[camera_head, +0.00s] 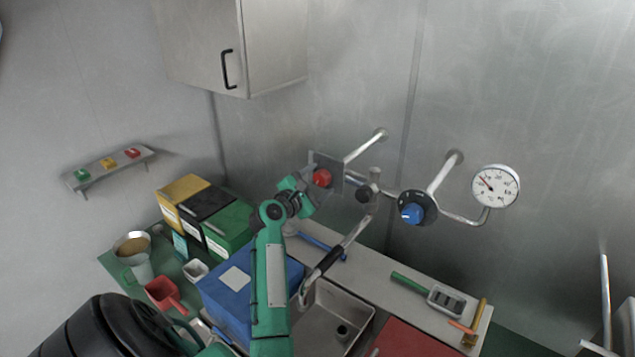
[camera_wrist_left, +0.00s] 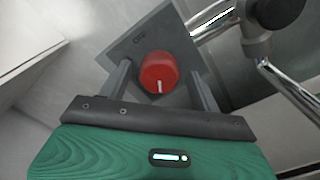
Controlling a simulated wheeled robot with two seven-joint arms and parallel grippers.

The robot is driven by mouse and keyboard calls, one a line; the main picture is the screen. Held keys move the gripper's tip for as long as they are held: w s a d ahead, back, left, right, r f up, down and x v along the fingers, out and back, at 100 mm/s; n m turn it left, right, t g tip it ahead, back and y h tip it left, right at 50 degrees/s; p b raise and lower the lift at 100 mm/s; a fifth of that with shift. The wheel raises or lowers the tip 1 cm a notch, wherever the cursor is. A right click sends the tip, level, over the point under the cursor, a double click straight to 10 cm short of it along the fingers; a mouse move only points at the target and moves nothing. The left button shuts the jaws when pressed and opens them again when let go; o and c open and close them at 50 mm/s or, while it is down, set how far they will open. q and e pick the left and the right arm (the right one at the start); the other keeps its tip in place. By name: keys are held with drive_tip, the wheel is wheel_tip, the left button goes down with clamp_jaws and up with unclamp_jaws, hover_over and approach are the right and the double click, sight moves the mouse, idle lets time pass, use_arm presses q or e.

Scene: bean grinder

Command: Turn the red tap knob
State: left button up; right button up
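The red tap knob (camera_head: 322,178) sits on a grey square plate (camera_head: 328,162) on the pipework at the back wall. In the left wrist view the red knob (camera_wrist_left: 158,72) has a white mark at its lower edge and lies between my two finger tips. My left gripper (camera_head: 312,186) is right in front of the knob. In the left wrist view its fingers (camera_wrist_left: 160,80) are spread apart, with a visible gap on each side of the knob. The far ends of the fingers seem close to the plate; contact is unclear. My right gripper is not in view.
A blue knob (camera_head: 411,213) and a pressure gauge (camera_head: 495,186) are on the pipes to the right. A metal sink (camera_head: 335,315) with a curved faucet (camera_head: 330,257) lies below. Blue, green, black and yellow boxes (camera_head: 183,192) stand left. A cabinet (camera_head: 235,45) hangs above.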

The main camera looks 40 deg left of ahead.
use_arm(q)
drive_tip(key=s+d+b, duration=0.1)
drive_tip(key=s+b, duration=0.4)
drive_tip(key=s, duration=0.8)
drive_tip(key=shift+s+d+b, duration=0.25)
drive_tip(key=shift+s+b, duration=0.1)
drive_tip(key=shift+s, duration=0.05)
